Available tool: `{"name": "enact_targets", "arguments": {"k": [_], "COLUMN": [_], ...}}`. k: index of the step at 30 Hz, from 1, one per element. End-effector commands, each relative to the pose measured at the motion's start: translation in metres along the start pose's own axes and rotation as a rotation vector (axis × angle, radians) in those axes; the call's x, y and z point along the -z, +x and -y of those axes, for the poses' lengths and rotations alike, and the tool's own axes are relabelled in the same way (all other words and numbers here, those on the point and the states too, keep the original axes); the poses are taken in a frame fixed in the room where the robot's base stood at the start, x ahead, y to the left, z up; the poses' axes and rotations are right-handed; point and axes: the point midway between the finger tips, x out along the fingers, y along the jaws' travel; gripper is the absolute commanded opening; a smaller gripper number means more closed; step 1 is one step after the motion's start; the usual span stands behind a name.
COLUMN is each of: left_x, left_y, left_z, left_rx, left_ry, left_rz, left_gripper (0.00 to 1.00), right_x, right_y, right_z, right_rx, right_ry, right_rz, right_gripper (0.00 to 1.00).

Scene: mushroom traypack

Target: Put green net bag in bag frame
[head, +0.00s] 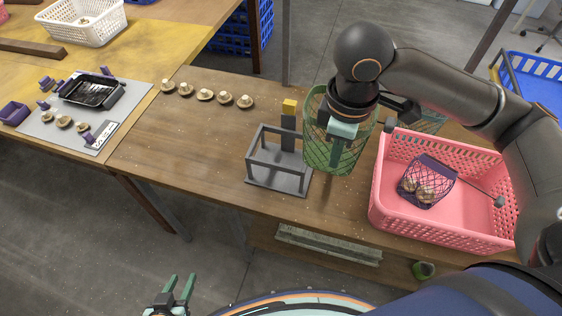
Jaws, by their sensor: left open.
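The green net bag (314,150) is upright beside the right side of the grey bag frame (264,184), outside it. My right gripper (343,132) comes down over the bag and overlaps its upper part. Its fingertips are not clear, so whether it grips the bag cannot be told. The bag frame stands on the brown table near the front edge, with an upright post and a yellow block on top. It appears empty. My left gripper (181,287) is open and empty, low in the picture, in front of the table and away from the bag and frame.
A pink basket (440,231) at the right holds a purple net bag (425,190) with mushrooms. Another piece of greenish net (432,122) lies behind my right arm. Several mushrooms (206,95) line the table's back left. A grey mat (50,128) lies further left. Table left of the frame is clear.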

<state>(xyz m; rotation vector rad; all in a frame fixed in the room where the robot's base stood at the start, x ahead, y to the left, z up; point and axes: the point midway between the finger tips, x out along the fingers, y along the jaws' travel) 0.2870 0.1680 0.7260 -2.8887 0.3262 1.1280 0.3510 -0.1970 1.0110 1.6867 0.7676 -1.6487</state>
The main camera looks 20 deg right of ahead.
Motion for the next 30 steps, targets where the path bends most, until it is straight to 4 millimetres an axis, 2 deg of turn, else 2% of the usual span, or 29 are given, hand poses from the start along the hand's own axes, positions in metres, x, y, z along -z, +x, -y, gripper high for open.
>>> {"name": "enact_targets", "arguments": {"k": [5,16,21,24,30], "left_x": [0.0,-0.003,-0.006,-0.006,-0.007], "left_y": [-0.002,0.0,0.003,0.003,0.004], "left_z": [-0.001,0.0,0.0,0.0,0.001], "left_rx": [0.0,0.0,0.0,0.0,0.0], "left_ry": [-0.001,0.0,0.0,0.0,0.0], "left_rz": [0.004,0.006,0.006,0.006,0.005], "left_gripper": [0.42,0.42,0.42,0.42,0.42], "right_x": [0.01,0.082,0.105,0.115,0.124], "right_y": [0.001,0.038,0.073,0.085,0.097], "right_z": [-0.003,-0.036,-0.046,-0.05,-0.054], "right_rx": [-0.001,-0.002,-0.001,-0.003,-0.003], "right_ry": [-0.075,-0.073,-0.073,-0.073,-0.074], "right_rz": [-0.005,-0.004,-0.002,-0.003,-0.004], "right_gripper": [0.0,0.0,0.0,0.0,0.0]}}
